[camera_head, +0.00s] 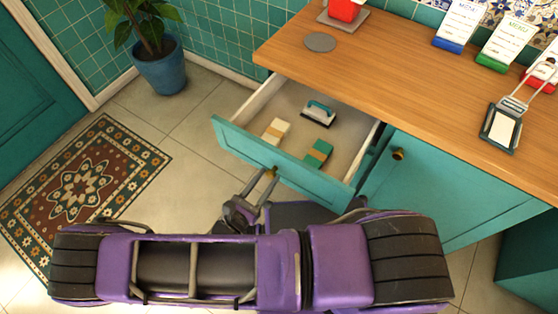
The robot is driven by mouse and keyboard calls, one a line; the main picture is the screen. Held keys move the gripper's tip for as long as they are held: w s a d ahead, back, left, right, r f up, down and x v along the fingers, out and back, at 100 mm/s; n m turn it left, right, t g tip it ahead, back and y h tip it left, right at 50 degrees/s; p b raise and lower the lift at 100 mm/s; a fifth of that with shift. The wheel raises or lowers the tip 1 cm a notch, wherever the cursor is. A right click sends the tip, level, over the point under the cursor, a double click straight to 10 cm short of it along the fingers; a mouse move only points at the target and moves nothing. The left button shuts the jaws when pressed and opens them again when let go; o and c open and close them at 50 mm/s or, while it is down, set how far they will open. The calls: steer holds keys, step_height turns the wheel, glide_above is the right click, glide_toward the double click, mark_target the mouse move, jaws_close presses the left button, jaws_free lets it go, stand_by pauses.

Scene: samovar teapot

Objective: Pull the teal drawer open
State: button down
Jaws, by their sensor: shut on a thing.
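The teal drawer (236,141) is pulled out from under the wooden counter, and its inside shows. It holds a beige-and-white block (276,130), a green-and-tan block (319,152) and a teal-handled brush-like item (318,112). My gripper (268,174) is at the middle of the drawer front, with its fingers shut on the small brass knob (271,171). My purple arm covers the floor in front of the drawer and part of the gripper.
A teal cabinet door (445,190) with a brass knob (398,154) stands shut right of the drawer. The wooden counter (400,90) bears menu cards and a grey disc (320,42). A potted plant (159,70) and a patterned rug (85,175) are at left, with clear floor between.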

steer(key=shift+b+v, duration=0.3)
steer(key=shift+v, duration=2.25)
steer(key=shift+c, duration=2.3)
jaws_free()
steer(key=v, duration=1.7)
steer(key=shift+s+b, duration=0.15)
steer(key=shift+b, duration=0.25)
steer(key=shift+a, duration=0.1)
